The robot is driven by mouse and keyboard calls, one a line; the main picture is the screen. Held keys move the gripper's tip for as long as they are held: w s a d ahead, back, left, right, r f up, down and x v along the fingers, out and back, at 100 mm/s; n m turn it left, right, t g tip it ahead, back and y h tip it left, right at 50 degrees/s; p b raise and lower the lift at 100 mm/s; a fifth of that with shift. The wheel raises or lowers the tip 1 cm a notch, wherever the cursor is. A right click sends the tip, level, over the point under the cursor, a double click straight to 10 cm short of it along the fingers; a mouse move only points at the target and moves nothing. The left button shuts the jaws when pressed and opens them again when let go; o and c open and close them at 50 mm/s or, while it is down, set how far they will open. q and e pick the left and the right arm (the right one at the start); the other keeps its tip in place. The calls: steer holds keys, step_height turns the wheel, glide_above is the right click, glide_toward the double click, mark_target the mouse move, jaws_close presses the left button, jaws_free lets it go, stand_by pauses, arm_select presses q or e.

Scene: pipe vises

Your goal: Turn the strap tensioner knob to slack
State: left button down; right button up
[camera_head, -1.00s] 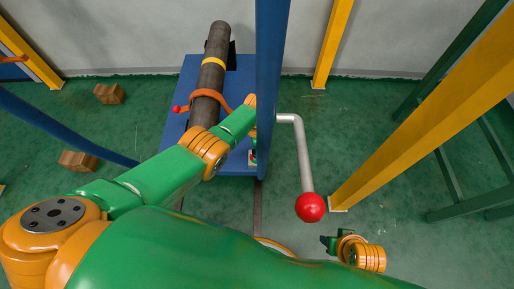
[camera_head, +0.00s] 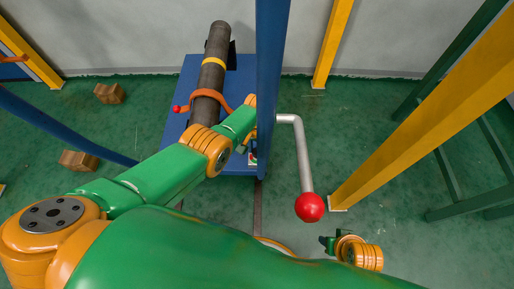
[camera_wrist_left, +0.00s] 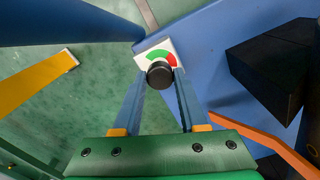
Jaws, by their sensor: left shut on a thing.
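The strap tensioner knob (camera_wrist_left: 160,75) is a round black knob in the left wrist view. It sits in front of a white dial plate (camera_wrist_left: 143,51) with a green sector and a red sector. No pointer mark on the knob is clear. My left gripper (camera_wrist_left: 161,77) is shut on the knob, with one blue finger on each side. In the head view a blue post and my arm mostly hide this gripper (camera_head: 250,141), and the dial plate (camera_head: 252,158) shows just below it. The orange strap (camera_head: 207,94) crosses over the dark pipe. My right gripper (camera_head: 328,243) is small at lower right, apart from everything.
The pipe (camera_head: 217,45) lies over a blue base (camera_head: 185,85). A blue post (camera_head: 271,60) stands close to my left gripper. A bent grey handle with a red ball (camera_head: 310,207) is right of it. A yellow post (camera_head: 400,130) stands further right. Wooden blocks (camera_head: 110,93) lie at left.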

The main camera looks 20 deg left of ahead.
arm_select(q)
steer(key=shift+n, duration=1.1)
steer(key=shift+c, duration=2.2)
jaws_free()
